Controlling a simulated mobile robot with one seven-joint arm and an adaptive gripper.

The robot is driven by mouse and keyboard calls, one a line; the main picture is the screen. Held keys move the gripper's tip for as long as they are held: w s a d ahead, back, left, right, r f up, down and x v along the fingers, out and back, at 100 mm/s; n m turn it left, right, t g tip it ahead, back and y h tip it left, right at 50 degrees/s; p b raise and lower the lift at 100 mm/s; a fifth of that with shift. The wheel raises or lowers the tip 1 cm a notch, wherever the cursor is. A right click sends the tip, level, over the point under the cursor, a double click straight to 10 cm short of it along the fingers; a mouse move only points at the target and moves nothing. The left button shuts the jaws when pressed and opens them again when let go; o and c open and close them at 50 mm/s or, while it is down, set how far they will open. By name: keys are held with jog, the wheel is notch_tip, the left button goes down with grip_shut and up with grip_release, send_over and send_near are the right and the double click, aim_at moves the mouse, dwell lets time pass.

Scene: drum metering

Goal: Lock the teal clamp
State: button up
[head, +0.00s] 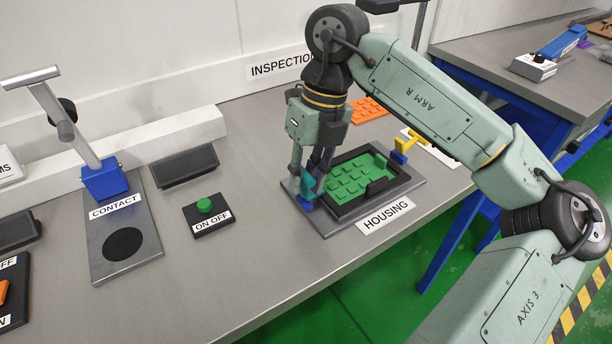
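The teal clamp (319,174) is at the near left corner of the black housing frame (347,209), low down by a blue base (306,204). My gripper (308,187) points down right at this clamp, with its fingers on or beside it. The fingers hide much of the clamp, so I cannot tell whether they grip it or what position its lever is in. The green studded part (352,176) lies inside the frame.
A yellow clamp (424,145) on a blue base stands at the housing's far right. The HOUSING label (387,215) is in front. The green ON OFF button (204,205) and the CONTACT fixture (104,181) with its raised lever stand to the left. An orange part (368,110) lies behind.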

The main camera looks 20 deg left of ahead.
jog(key=shift+o, duration=1.2)
jog(key=shift+w+d+r, duration=0.1)
jog(key=shift+r, duration=0.1)
notch_tip(320, 180, up, 11)
jog(key=w+d, duration=0.1)
jog(key=w, duration=0.1)
jog(key=shift+d+r, duration=0.2)
jog(key=shift+d, duration=0.05)
